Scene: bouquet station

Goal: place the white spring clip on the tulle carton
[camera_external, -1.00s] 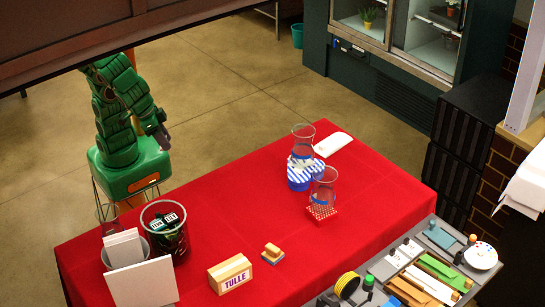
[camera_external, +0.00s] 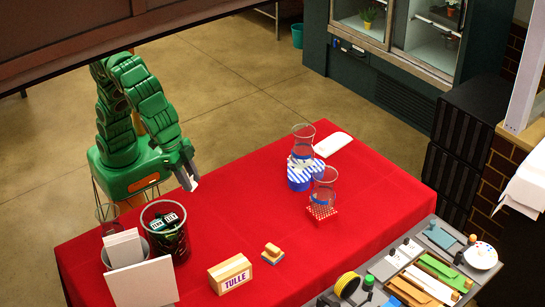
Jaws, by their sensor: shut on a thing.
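The tulle carton (camera_external: 230,274) is a small tan box with a white front and "TULLE" lettering. It stands upright near the front edge of the red table. My green arm reaches over the table's left back edge. My gripper (camera_external: 191,184) is shut on a small white thing, the white spring clip (camera_external: 194,184), mostly hidden by the fingers. My gripper is above the table, behind and to the left of the carton, well apart from it.
A dark mesh bin (camera_external: 165,235), a container with white cards (camera_external: 122,247) and a glass (camera_external: 109,218) stand left of the carton. Glass vases (camera_external: 323,187) stand farther right. The red table's middle (camera_external: 240,210) is clear.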

